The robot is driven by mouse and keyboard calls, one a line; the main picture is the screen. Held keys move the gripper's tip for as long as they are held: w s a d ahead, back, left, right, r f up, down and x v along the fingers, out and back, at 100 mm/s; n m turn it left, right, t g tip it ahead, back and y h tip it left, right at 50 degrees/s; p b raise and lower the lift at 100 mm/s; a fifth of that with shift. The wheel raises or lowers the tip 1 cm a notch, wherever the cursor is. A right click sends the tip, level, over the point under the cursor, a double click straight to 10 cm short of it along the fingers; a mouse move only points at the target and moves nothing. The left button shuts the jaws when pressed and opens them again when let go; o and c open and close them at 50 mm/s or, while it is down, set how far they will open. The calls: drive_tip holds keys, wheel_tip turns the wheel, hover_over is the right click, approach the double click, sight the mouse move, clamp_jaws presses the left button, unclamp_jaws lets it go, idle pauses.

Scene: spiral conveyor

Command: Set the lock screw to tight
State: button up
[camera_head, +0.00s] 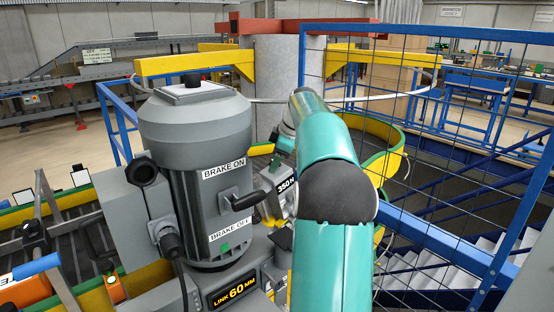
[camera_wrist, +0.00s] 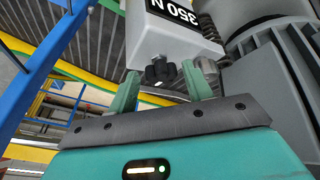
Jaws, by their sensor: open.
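A black lobed knob, which looks like the lock screw (camera_wrist: 158,72), sits on the end of a pale grey box marked 350 N (camera_wrist: 160,35) in the wrist view. My gripper (camera_wrist: 161,76) is open, with one green finger to each side of the knob. Gaps show between the fingers and the knob, and I see no contact. The 350 N box (camera_head: 285,196) also shows in the head view, beside my teal arm. I see no mark telling how tight the screw is.
A large grey motor (camera_head: 198,170) with BRAKE ON and BRAKE OFF labels and a black lever (camera_head: 240,202) stands close left of my arm. A LINK 60 MM sign (camera_head: 233,291) is below it. A blue mesh guard (camera_head: 450,130) stands to the right.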

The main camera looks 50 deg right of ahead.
drive_tip(key=shift+s+r, duration=0.25)
drive_tip(key=shift+s, duration=0.1)
drive_tip(key=shift+w+f, duration=0.15)
drive_tip(key=shift+w, duration=0.1)
drive_tip(key=c, duration=0.4)
drive_tip(key=shift+s, duration=0.15)
drive_tip(key=c, duration=0.6)
drive_tip(key=shift+r+m, duration=0.2)
drive_tip(key=shift+m, duration=0.1)
drive_tip(key=m+h, duration=0.1)
drive_tip(key=m, duration=0.2)
drive_tip(key=shift+s+a+t+h, duration=0.15)
drive_tip(key=shift+a+t+h, duration=0.05)
drive_tip(key=shift+t+h, duration=0.2)
drive_tip(key=m+h, duration=0.1)
drive_tip(key=m, duration=0.1)
drive_tip(key=m+h, duration=0.1)
drive_tip(key=m, duration=0.1)
drive_tip(key=shift+a+m+h, duration=0.2)
drive_tip(key=shift+m+h, duration=0.1)
drive_tip(key=shift+a+f+m+h, duration=0.15)
drive_tip(key=shift+m+h, duration=0.85)
drive_tip(key=shift+m, duration=0.9)
